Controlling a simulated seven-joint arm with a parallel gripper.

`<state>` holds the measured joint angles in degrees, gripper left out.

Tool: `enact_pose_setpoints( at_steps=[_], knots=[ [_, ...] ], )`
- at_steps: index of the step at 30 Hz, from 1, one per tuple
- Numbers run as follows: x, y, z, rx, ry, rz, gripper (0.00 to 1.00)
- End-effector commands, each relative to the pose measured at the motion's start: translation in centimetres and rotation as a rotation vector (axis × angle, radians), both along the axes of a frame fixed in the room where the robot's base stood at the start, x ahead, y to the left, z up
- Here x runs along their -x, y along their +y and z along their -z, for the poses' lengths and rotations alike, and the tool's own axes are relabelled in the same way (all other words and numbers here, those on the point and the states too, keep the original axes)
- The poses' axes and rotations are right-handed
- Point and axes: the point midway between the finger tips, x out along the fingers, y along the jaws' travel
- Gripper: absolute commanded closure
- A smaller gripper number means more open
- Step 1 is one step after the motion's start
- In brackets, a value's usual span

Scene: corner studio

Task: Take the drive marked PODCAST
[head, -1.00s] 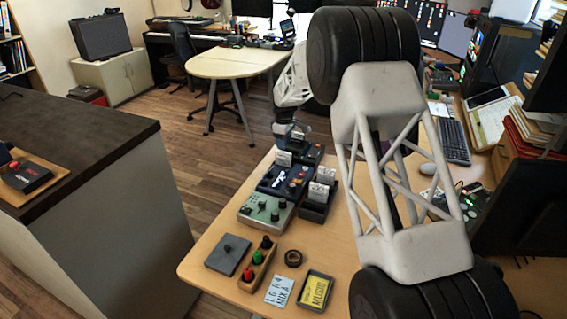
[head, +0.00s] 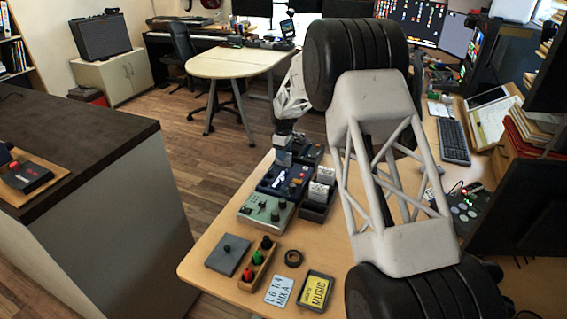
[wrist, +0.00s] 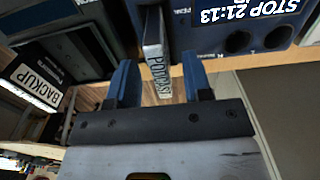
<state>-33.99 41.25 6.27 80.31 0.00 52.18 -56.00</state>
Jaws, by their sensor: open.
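The drive marked PODCAST (wrist: 159,68) is a narrow pale block in the wrist view. It sticks out from a navy device (wrist: 218,18) with a lit panel reading STOP 21:13. My gripper (wrist: 160,82) is open, with one blue finger on each side of the drive; I cannot tell whether either touches it. In the head view my gripper (head: 284,153) is at the far left part of the navy device (head: 278,182) and hides most of the drive. A drive marked BACKUP (wrist: 38,84) stands to the left in the wrist view.
A dark rack (head: 314,210) with white-labelled drives stands right of the navy device. A grey-green box with knobs (head: 266,212), a grey plate (head: 228,254), a button strip (head: 256,266) and a yellow MUSIC card (head: 316,291) lie nearer on the wooden desk.

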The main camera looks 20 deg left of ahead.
Motion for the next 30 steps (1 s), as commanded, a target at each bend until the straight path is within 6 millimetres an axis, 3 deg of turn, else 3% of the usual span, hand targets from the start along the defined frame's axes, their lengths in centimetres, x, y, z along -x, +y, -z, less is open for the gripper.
enact_pose_setpoints(
  at_steps=[9, 25, 26, 30],
  knots=[
    [0.0, 0.0, 2.6, 0.0, -0.001, 0.0, 0.54],
    [0.0, 0.0, 2.7, 0.0, 0.0, 0.0, 0.54],
    [0.0, 0.0, 2.7, 0.0, 0.0, 0.0, 0.56],
    [0.1, 0.0, 2.7, 0.0, 0.0, 0.0, 0.77]
  ],
)
